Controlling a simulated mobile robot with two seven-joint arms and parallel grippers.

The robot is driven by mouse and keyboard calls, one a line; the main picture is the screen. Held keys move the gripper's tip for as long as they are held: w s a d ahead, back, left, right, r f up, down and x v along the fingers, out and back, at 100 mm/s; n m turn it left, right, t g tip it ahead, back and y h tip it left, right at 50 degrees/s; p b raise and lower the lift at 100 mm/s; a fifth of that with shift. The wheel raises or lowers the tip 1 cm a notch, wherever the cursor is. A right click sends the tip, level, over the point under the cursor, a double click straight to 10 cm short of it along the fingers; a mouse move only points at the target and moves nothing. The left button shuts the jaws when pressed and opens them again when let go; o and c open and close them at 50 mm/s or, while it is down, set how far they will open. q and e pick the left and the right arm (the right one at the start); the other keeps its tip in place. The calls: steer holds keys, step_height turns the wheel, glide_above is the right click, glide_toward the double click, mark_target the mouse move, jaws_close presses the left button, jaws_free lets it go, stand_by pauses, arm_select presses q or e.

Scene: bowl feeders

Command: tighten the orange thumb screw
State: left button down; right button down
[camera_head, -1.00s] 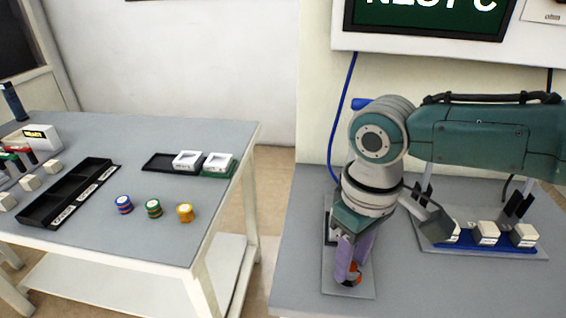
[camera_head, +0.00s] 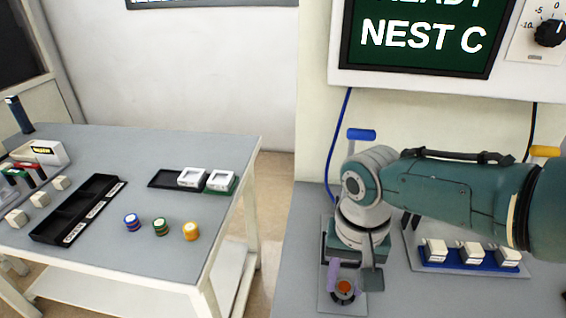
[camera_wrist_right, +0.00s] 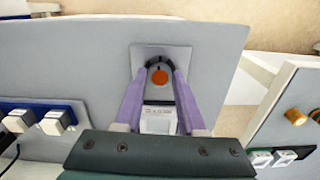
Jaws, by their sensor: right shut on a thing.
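The orange thumb screw (camera_head: 344,286) sits on a grey plate (camera_head: 328,304) at the front of the right bench. In the right wrist view the orange screw (camera_wrist_right: 159,77) shows as a round disc with a dark arch behind it. My right gripper (camera_head: 343,287) points down over it, with its purple fingers on either side. In the wrist view the right gripper (camera_wrist_right: 160,80) is shut on the screw, though the exact contact is hard to see. A pale block with a label (camera_wrist_right: 158,121) shows between the fingers. My left gripper is not in view.
A blue rack with white blocks (camera_head: 470,265) stands right of the plate. A screen (camera_head: 425,35) reading "NEST C" hangs behind, with a blue-handled part (camera_head: 361,134) below. The left table (camera_head: 130,255) holds black trays and coloured disc stacks. A gap separates the tables.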

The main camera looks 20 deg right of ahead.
mark_target(344, 288)
steer(key=shift+m, duration=0.6)
steer(key=c, duration=0.5)
jaws_free()
step_height(344, 288, up, 10)
steer(key=p, duration=0.6)
